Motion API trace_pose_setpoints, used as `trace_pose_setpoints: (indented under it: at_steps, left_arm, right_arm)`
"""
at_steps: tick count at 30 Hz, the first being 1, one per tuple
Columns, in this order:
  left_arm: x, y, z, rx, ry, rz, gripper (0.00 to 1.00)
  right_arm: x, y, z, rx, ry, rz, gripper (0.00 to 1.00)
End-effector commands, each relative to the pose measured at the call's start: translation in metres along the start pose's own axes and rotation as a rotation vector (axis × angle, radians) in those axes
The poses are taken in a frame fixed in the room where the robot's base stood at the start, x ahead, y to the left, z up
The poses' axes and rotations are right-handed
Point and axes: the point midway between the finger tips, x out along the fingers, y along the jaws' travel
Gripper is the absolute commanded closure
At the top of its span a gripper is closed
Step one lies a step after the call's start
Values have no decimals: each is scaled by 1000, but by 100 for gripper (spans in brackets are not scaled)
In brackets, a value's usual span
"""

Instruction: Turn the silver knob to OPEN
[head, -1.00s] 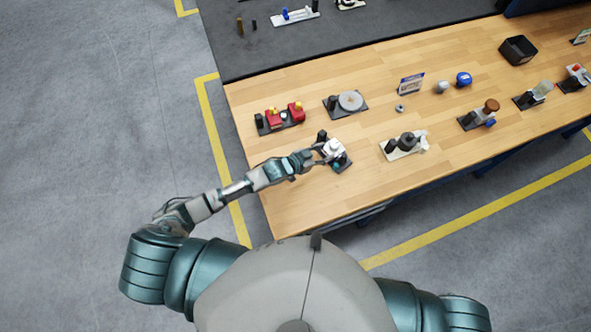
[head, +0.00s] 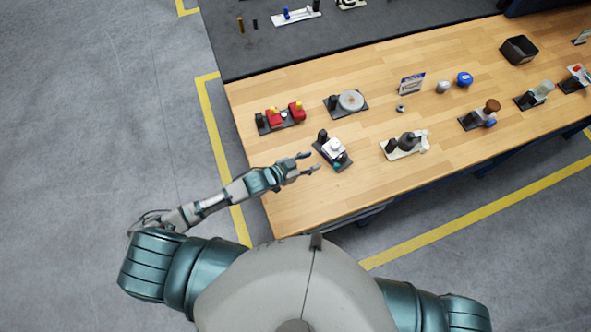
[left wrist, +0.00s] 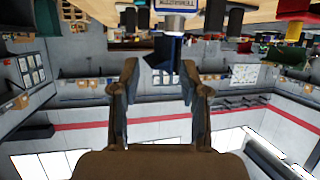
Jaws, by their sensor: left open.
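A small device with a white and silver top (head: 334,147) stands on a dark base plate (head: 345,165) near the left front of the wooden table, with a dark post and a teal part beside it. I take its top as the silver knob; its OPEN marking is too small to read. My left gripper (head: 311,162) is open and empty just left of the device, apart from it. In the left wrist view my open fingers (left wrist: 160,92) frame empty space. A white part with a blue label (left wrist: 180,6) shows at the top edge there. My right gripper is not in view.
A red and yellow device (head: 280,117) and a round grey disc (head: 350,101) sit behind on the wooden table (head: 300,205). A cream-based device (head: 404,145) stands to the right. Bare wood lies in front of the device.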

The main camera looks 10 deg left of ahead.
Motion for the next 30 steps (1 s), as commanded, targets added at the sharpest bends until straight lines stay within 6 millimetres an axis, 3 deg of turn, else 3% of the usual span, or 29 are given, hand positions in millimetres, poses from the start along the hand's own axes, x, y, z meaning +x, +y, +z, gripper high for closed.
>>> trace_pose_setpoints:
  at_steps: [24,30]
  left_arm:
    - [-62,12,0,0,-1,1,55]
    - [-70,13,-1,0,0,0,55]
  right_arm:
    - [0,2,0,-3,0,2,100]
    - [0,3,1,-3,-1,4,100]
